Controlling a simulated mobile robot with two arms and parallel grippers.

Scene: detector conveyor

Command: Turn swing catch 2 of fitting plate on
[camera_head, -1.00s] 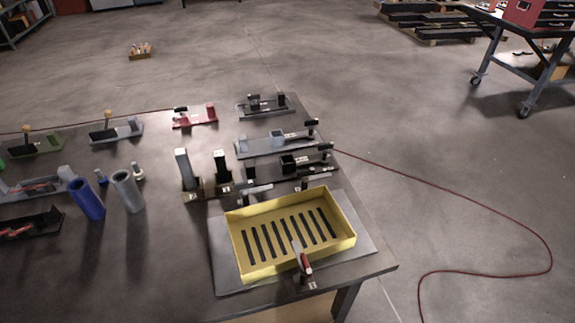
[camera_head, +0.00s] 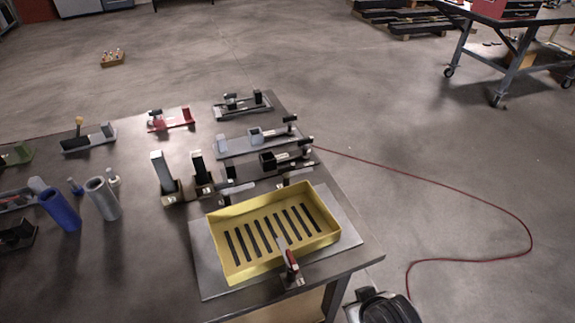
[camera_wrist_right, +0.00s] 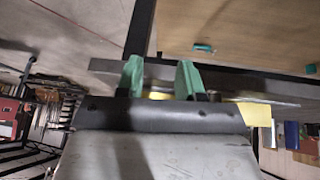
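The fitting plate (camera_head: 350,236) is a flat grey plate on the table's near right corner, with a yellow slotted tray (camera_head: 332,238) on it. A catch with a red handle (camera_head: 290,262) stands at the tray's front edge. Two dark catches with grey bars, a left one (camera_head: 237,188) and a right one (camera_head: 296,175), stand at its back edge. I cannot read which is number 2. My right gripper (camera_wrist_right: 160,78) is open and empty, its green fingers apart, near the table edge. In the head view only a dark part of my right arm shows, below the table's corner. My left gripper is out of view.
Two upright blocks (camera_head: 162,177) stand left behind the tray. Several fixtures, a blue tube (camera_head: 60,210) and a grey tube (camera_head: 103,199) occupy the table's left and back. A red cable (camera_head: 470,199) lies on the floor at right.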

